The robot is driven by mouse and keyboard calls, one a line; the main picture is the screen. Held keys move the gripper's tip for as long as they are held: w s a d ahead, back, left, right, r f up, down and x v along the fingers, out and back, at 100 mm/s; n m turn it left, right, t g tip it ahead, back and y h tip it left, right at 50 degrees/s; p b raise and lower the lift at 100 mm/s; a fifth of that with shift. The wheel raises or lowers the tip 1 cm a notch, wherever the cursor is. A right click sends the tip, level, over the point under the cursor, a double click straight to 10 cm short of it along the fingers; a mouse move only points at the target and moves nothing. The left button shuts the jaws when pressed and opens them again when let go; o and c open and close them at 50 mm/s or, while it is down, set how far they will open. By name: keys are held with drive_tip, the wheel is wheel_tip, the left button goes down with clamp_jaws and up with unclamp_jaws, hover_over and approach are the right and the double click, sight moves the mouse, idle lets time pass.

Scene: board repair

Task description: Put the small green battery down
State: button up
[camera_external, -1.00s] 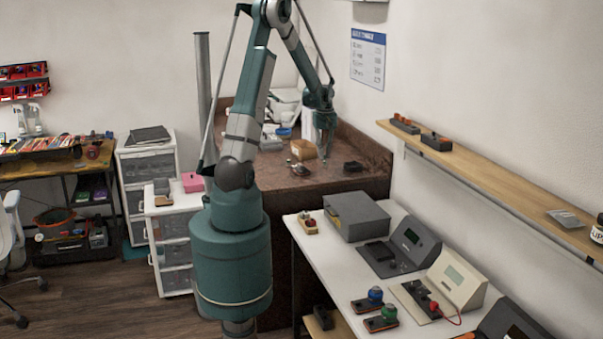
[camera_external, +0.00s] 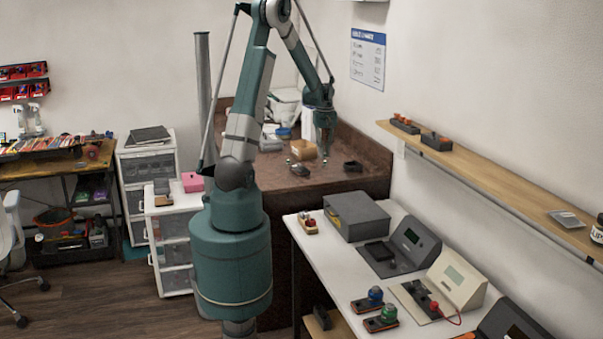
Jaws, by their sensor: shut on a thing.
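My gripper (camera_external: 325,147) hangs pointing down over the brown counter (camera_external: 340,182) at the back, to the right of a small tan box. It is small and far off in this view. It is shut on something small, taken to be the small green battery. The battery itself is hidden or too small to make out between the fingers. I cannot tell how close the fingertips are to the counter top.
On the counter stand the tan box (camera_external: 304,150), a small dark item (camera_external: 299,170) and a dark open holder (camera_external: 353,166). The counter's front has some bare room. A white table (camera_external: 345,285) with instruments and a wooden shelf (camera_external: 490,190) are at right.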

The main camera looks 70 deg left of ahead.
drive_tip(key=w+d+f+b, duration=0.2)
drive_tip(key=w+d, duration=0.1)
drive_tip(key=d, duration=1)
drive_tip(key=w+d+f+b, duration=0.15)
drive_tip(key=w+d, duration=0.25)
drive_tip(key=d, duration=1)
drive_tip(key=w+d+f+b, duration=0.1)
drive_tip(key=w+d+b, duration=0.15)
drive_tip(key=d, duration=1.05)
drive_tip(key=n+b, duration=0.1)
drive_tip(key=b, duration=0.4)
hover_over(381, 284)
wheel_tip(381, 284, down, 7)
drive_tip(key=shift+r, duration=0.1)
drive_tip(key=shift+f+b, duration=0.95)
drive_tip(key=shift+f, duration=1.95)
